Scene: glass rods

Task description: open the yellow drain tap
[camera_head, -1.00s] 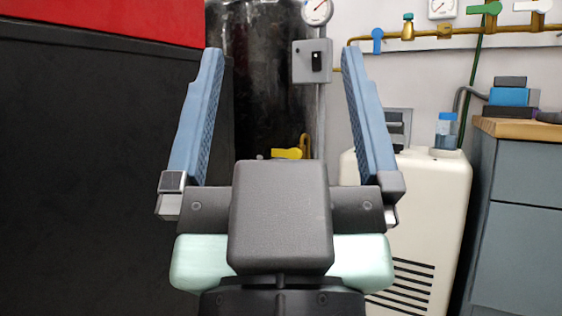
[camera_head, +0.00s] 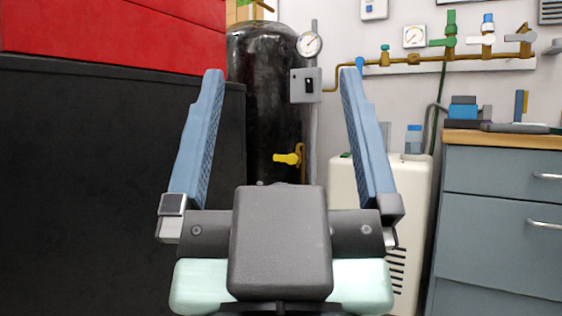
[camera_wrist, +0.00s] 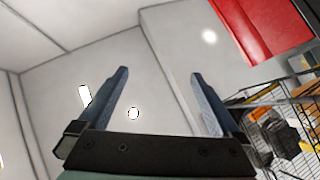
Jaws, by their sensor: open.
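The yellow drain tap (camera_head: 287,158) has a short yellow lever pointing left. It joins a brass pipe low on the right side of the black tank (camera_head: 262,105). In the head view, my gripper (camera_head: 282,80) is open and empty, its two blue fingers spread wide. The tap shows in the gap between the fingers, well beyond the gripper and apart from it. In the wrist view, the open fingers (camera_wrist: 157,75) point up towards the wall and ceiling, and the tap is not in that view.
A black cabinet (camera_head: 110,190) with a red top (camera_head: 120,35) fills the left. A grey switch box (camera_head: 306,86) and gauge (camera_head: 310,44) sit above the tap. A cream unit (camera_head: 345,195) stands right of the tank, then a grey drawer cabinet (camera_head: 500,215). Brass pipes with valves (camera_head: 450,55) line the wall.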

